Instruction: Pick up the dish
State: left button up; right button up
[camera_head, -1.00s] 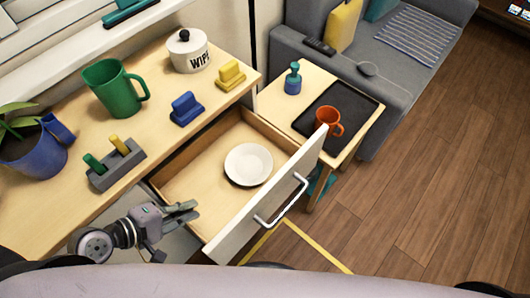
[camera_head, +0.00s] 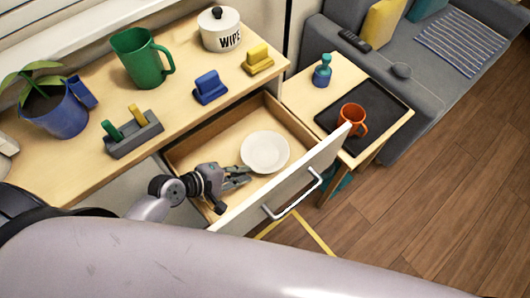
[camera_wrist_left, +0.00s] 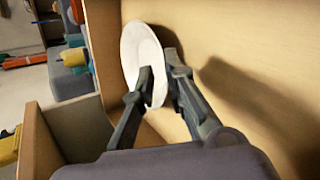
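The dish (camera_head: 265,152) is a white round plate lying in the open drawer (camera_head: 225,146). My left gripper (camera_head: 247,175) reaches into the drawer at the dish's near left edge. In the left wrist view the dish (camera_wrist_left: 138,45) stands between and just beyond the fingertips (camera_wrist_left: 157,75). One finger overlaps its face and the other is at its far side, with a gap visible between them. The fingers look open; whether either touches the rim I cannot tell. My right gripper is not in view.
The drawer front with its handle (camera_head: 292,195) stands close to the right of the gripper. A side table has an orange mug (camera_head: 351,118) on a dark tray.

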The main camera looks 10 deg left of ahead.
aim_at(256, 170)
pick_arm(q)
jog(key=x, duration=0.5)
jog(key=shift+f+b, duration=0.15)
jog(key=shift+b, duration=0.15)
jog(key=shift+c, duration=0.2)
grip_shut()
